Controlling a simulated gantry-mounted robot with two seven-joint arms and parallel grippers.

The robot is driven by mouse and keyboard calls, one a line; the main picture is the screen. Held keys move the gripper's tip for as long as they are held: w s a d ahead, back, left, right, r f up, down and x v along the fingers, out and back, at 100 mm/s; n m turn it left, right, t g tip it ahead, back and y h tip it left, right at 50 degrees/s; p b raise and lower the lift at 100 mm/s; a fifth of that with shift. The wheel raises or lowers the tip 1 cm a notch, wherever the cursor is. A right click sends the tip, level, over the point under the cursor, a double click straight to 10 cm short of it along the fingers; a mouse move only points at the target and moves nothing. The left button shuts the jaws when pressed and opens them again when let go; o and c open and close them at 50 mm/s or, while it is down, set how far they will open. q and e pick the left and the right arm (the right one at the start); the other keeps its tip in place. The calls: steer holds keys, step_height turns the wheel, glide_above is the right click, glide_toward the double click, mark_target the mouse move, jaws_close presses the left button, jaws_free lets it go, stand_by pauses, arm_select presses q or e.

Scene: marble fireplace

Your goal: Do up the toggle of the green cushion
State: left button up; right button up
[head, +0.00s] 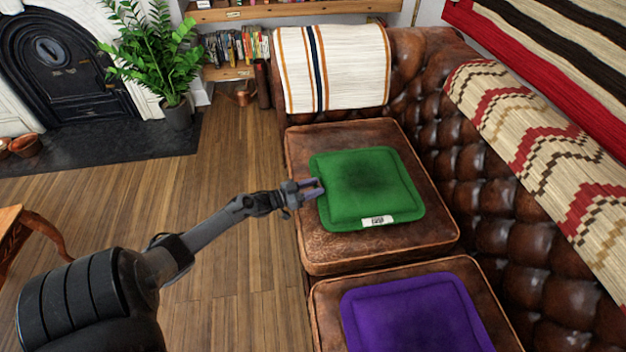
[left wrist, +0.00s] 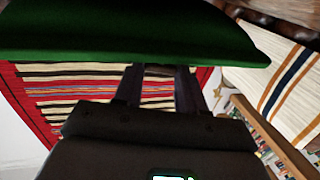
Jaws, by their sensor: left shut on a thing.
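The green cushion (head: 366,184) lies flat on the far brown leather seat. A small white label (head: 378,221) with dark marks is on its front edge. My left gripper (head: 318,189) reaches in from the left and is shut at the cushion's left edge. In the left wrist view, the fingers (left wrist: 162,88) point at the underside rim of the cushion (left wrist: 130,35), which fills the top of the picture. The toggle cannot be made out; whether the fingers pinch it or only the cushion's edge is too small to tell. My right gripper is not in view.
A purple cushion (head: 415,318) lies on the nearer seat. The tufted leather sofa back (head: 500,200) rises on the right. A striped throw (head: 332,68) hangs over the far arm. The wooden floor (head: 225,290) left of the sofa is mostly clear; a wooden table (head: 22,222) stands at far left.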

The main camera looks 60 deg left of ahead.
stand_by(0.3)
arm_select(q)
steer(key=o, duration=1.1)
steer(key=shift+c, duration=0.2)
steer(key=shift+s+a+p, duration=0.1)
steer(key=shift+s+p, duration=0.2)
steer(key=shift+s, duration=0.25)
steer(key=s+a+p, duration=0.1)
steer(key=s+p, duration=0.2)
steer(key=s, duration=0.6)
steer(key=shift+s+p, duration=0.3)
steer(key=shift+s, duration=0.1)
